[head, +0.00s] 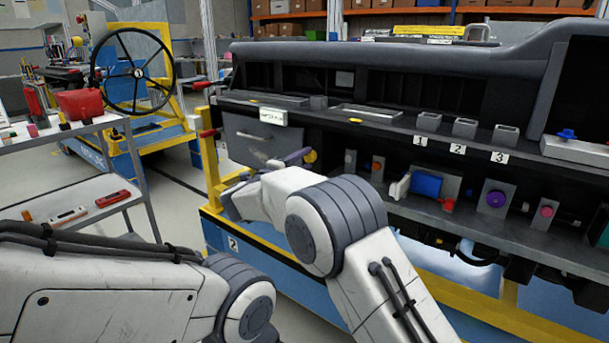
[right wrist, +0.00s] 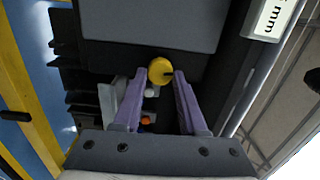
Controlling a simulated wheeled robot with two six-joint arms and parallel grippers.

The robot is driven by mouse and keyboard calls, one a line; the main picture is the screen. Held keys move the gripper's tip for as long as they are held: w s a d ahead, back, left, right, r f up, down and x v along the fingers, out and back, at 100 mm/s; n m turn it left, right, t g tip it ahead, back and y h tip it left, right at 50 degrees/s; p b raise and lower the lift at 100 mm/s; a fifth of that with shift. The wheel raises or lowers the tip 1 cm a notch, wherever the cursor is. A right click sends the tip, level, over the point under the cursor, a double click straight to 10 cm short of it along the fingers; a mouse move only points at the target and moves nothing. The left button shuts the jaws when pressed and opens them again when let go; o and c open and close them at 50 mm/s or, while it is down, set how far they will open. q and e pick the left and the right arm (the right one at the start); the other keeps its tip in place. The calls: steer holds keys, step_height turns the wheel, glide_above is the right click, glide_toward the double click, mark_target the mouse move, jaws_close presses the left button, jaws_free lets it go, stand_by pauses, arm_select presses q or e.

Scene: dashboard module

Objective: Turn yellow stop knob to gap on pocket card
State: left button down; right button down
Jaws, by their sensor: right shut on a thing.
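The yellow stop knob (right wrist: 160,69) sits between the fingertips of my right gripper (right wrist: 160,77) in the right wrist view. A short dark mark shows on its right side. The two purple-grey fingers are shut on it from both sides. In the head view the knob (head: 311,156) shows just right of the fingertips of my right gripper (head: 298,156), partly hidden. A white card (head: 273,117) stands above the grey panel left of the knob. It shows at the top right of the right wrist view (right wrist: 268,18), where only "mm" reads clearly. My left gripper is out of view.
A grey glovebox-like panel (head: 250,140) with a handle is close to my right gripper. The dashboard shelf (head: 330,118) runs above. Other knobs, such as the purple one (head: 496,199), line the lower face to the right. A cart (head: 80,129) with tools stands at the left.

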steer(key=m+b, duration=0.3)
steer(key=shift+a+f+b, duration=0.15)
steer(key=shift+f+b, duration=0.15)
steer(key=shift+f, duration=0.05)
steer(key=shift+r+m+b, duration=0.15)
steer(key=shift+m+b, duration=0.75)
steer(key=shift+m, duration=0.2)
steer(key=shift+r, duration=0.1)
steer(key=shift+c, duration=2.3)
jaws_free()
